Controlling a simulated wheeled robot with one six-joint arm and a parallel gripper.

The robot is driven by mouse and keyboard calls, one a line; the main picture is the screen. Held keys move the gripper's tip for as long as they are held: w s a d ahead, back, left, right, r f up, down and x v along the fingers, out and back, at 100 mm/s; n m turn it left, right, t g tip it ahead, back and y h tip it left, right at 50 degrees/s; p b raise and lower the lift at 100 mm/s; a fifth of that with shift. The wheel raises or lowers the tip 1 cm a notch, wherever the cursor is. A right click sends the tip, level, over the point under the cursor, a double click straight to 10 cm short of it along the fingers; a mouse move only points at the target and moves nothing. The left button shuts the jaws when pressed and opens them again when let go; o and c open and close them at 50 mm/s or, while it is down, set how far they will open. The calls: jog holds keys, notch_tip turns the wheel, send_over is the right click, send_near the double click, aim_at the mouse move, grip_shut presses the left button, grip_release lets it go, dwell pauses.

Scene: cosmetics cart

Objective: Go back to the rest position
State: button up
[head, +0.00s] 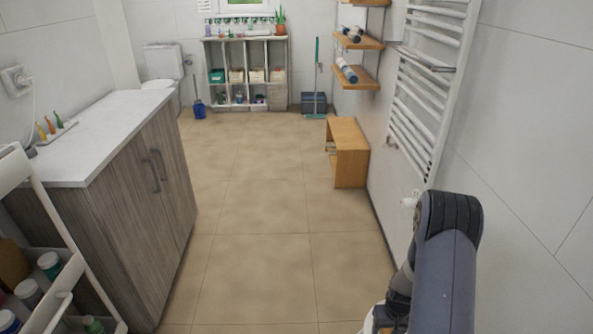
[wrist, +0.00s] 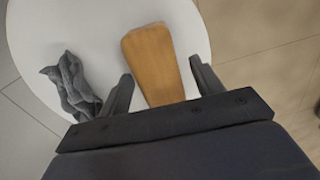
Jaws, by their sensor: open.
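My gripper (wrist: 161,67) shows in the wrist view, with its two dark fingers spread apart. A wooden object with a rounded end (wrist: 152,62) lies on a round white surface (wrist: 60,20) and appears between the fingers in the picture. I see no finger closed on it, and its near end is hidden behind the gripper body. In the head view my arm rises at the lower right, and the gripper itself is out of sight there.
A crumpled grey cloth (wrist: 72,86) lies on the white surface. In the head view, a cart with bottles (head: 62,268) and a wooden cabinet (head: 140,190) stand left. A wooden stool (head: 348,140) and towel radiator (head: 425,85) are right. The middle floor is clear.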

jog(key=shift+r, duration=1.05)
jog(key=shift+f, duration=0.1)
